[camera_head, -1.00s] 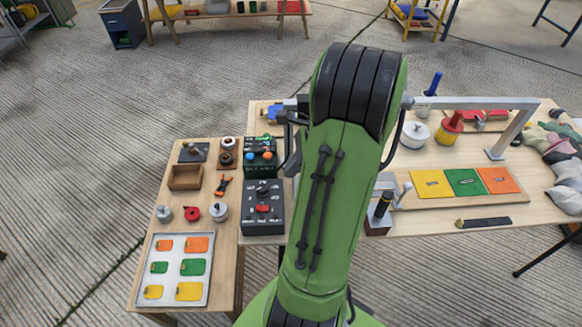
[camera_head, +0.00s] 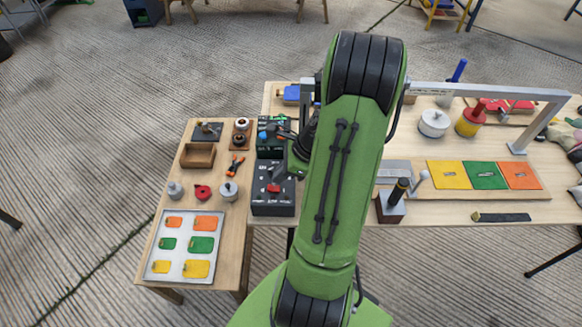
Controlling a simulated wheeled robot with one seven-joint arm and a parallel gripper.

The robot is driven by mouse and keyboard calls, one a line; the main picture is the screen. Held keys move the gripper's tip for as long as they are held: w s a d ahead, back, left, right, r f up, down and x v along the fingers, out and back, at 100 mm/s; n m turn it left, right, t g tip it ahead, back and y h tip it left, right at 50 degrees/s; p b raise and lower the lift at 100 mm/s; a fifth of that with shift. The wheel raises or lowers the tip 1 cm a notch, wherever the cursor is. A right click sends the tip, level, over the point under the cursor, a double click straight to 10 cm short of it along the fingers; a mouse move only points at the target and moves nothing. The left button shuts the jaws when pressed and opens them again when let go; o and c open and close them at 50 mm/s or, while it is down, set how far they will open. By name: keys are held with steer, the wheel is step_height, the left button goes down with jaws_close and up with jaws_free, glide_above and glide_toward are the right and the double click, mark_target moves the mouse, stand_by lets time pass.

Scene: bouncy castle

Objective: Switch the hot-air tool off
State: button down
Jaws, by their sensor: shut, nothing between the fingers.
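A black control box (camera_head: 272,205) with a red switch (camera_head: 273,188) and pale markings stands at the left end of the long table. I cannot tell which way the switch is set. My gripper (camera_head: 278,174) is shut and empty, above the back part of this box and close behind the red switch; contact cannot be made out. My green arm hides part of the wrist. A dark green box (camera_head: 269,150) with a blue knob (camera_head: 263,135) stands behind. A black-handled tool (camera_head: 398,192) stands in a dark block right of my arm; I cannot tell whether it is the hot-air tool.
A side table at left holds a metal tray (camera_head: 154,262) with coloured tags, a wooden box (camera_head: 198,156), small pots and orange pliers (camera_head: 236,165). A grey metal frame (camera_head: 535,130) spans the table at right, near coloured panels (camera_head: 488,176).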

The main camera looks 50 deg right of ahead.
mark_target(269, 189)
steer(key=b+x, duration=0.1)
steer(key=x, duration=0.3)
steer(key=shift+w+a+f, duration=0.1)
steer(key=shift+a+f, duration=0.05)
steer(key=shift+f, duration=0.05)
steer(key=shift+w+a, duration=0.15)
steer(key=shift+f, duration=0.1)
steer(key=shift+s+d, duration=0.2)
steer(key=shift+s+d+f+p, duration=0.1)
steer(key=shift+s+d+p, duration=0.25)
steer(key=shift+s, duration=0.25)
